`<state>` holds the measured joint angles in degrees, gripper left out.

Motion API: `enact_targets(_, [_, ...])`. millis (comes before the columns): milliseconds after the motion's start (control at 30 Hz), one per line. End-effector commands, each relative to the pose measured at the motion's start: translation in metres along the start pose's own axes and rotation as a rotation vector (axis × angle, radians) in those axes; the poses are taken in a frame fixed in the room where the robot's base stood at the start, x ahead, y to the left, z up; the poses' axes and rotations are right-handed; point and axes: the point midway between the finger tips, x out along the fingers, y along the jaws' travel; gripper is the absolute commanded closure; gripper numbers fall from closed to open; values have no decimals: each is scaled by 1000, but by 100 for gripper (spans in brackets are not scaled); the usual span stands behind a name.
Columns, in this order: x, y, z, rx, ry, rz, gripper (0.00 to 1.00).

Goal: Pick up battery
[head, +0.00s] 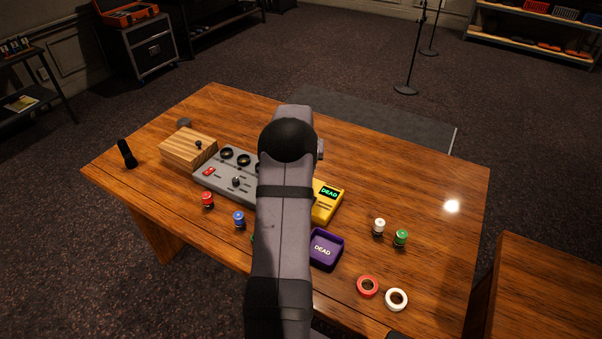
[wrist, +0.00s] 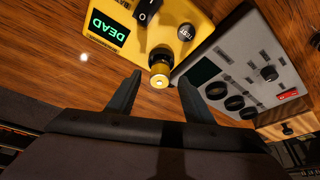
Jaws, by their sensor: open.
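In the wrist view, a battery (wrist: 160,72) with a brass-coloured end stands in or against the edge of the yellow tester (wrist: 190,12), whose green screen reads DEAD. My gripper (wrist: 160,80) is open, with one finger on either side of the battery's end. I cannot tell whether the fingers touch it. In the head view, my arm hides this battery and the gripper; part of the yellow tester (head: 326,207) shows to the right. Other batteries stand on the table: red (head: 207,200), blue (head: 239,219), white (head: 378,227) and green (head: 400,238).
A grey control box (head: 215,182) sits beside the tester, with a wooden block (head: 185,148) to its left. A purple tray (head: 324,262) marked DEAD lies in front. Red tape (head: 359,291) and white tape (head: 389,304) lie near the front edge.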

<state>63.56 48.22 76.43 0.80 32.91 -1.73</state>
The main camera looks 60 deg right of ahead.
Motion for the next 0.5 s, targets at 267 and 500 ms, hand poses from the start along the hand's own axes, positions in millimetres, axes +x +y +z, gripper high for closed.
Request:
enact_targets(267, [22,0,0,0,1,0,53])
enact_targets(500, [25,0,0,0,1,0,53])
